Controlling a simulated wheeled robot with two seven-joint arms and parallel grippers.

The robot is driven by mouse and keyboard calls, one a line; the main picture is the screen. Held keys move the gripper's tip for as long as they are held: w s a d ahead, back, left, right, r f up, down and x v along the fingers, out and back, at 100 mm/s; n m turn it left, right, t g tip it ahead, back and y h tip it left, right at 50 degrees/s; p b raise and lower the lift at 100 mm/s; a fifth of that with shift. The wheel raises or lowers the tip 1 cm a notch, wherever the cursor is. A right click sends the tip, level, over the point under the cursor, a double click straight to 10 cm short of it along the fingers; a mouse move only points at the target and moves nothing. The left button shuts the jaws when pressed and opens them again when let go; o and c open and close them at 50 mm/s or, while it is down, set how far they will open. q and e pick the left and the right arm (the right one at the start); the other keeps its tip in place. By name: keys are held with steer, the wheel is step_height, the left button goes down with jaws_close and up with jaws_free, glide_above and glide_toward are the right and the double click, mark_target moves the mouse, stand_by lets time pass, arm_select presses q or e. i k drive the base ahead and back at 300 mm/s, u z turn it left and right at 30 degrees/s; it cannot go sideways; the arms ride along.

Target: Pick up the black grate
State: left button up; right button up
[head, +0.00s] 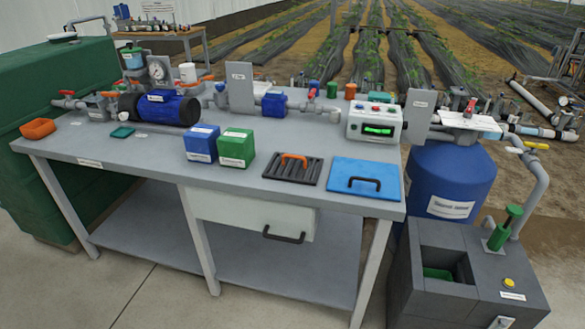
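The black grate (285,172) lies flat near the front edge of the grey workbench (135,160). It is a dark slatted panel with an orange handle (294,158) arched on its top, toward the back. A green box stands just left of it and a blue panel lies just right of it, with a narrow gap. Nothing covers the grate. Neither of my grippers is in the head view.
The blue panel (345,193) has a black handle. Green (236,150) and blue (201,147) boxes stand left of the grate. Behind are a pump (160,108), pipes and a grey control box (375,120). A drawer (250,215) sits below; a dark grey unit (440,290) stands at right.

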mark_target(284, 158)
steer(key=z, duration=0.1)
steer(key=k, duration=0.45)
steer(key=u, duration=1.15)
steer(key=i, duration=1.9)
steer(key=z, duration=0.9)
steer(key=i, duration=0.2)
steer(key=z, duration=0.15)
